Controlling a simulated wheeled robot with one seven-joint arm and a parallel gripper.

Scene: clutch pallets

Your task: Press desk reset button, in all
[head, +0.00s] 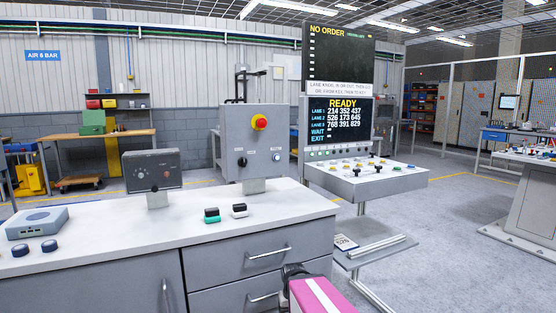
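The sloped control desk (366,184) stands right of centre under a lit screen (340,116) that reads READY, with lanes 1 to 3, WAIT and EXIT. The dark end of my arm, where my gripper (296,271) seems to be, shows at the bottom centre, in front of the drawers and apart from the desk. Its fingers cannot be made out.
A grey counter (120,240) with drawers fills the left foreground. On it stand a dark control box (152,170), a grey device (37,222) and small blocks. Floor right of the desk is clear.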

